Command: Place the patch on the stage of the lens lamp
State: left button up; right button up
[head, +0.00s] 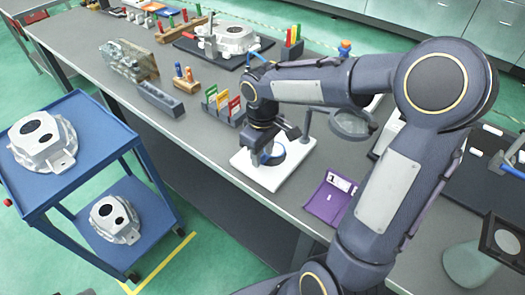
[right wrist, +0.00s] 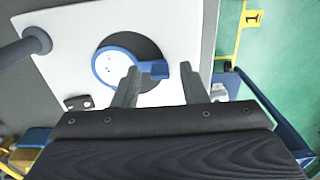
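The lens lamp has a white base (head: 258,172), also in the right wrist view (right wrist: 72,75), and a round lens (head: 352,123) on a post. Its stage is a dark disc (right wrist: 146,46). The patch (right wrist: 112,68), a white disc with a blue rim and blue tab, overlaps the stage off-centre, towards the left in the right wrist view. Whether it rests flat there I cannot tell. My right gripper (head: 263,158) is over the base. In the right wrist view its fingers (right wrist: 160,78) stand apart on either side of the tab, with a gap at the right finger. My left gripper is out of view.
A purple tray (head: 325,205) lies right of the lamp. A card rack (head: 223,108) and a grey block (head: 160,100) stand to its left. A blue cart (head: 75,178) with castings is beside the bench. The lens and post stand close to my right arm.

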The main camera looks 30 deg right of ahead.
aim_at(262, 155)
jog(key=shift+r, duration=0.4)
notch_tip(262, 155, up, 11)
jog(key=p, duration=0.1)
jog(key=s+a+f+m+t+y, duration=0.2)
jog(key=s+m, duration=0.1)
jog(key=s, duration=0.5)
jog(key=s+a+f+m+t+y, duration=0.1)
jog(key=s+a+f+m+t, duration=0.1)
jog(key=s, duration=0.7)
jog(key=shift+f+m+t+y, duration=0.4)
jog(key=shift+f+m+t, duration=0.3)
jog(key=shift+f+t, duration=0.1)
jog(key=shift+r+p, duration=0.75)
jog(key=shift+p, duration=0.15)
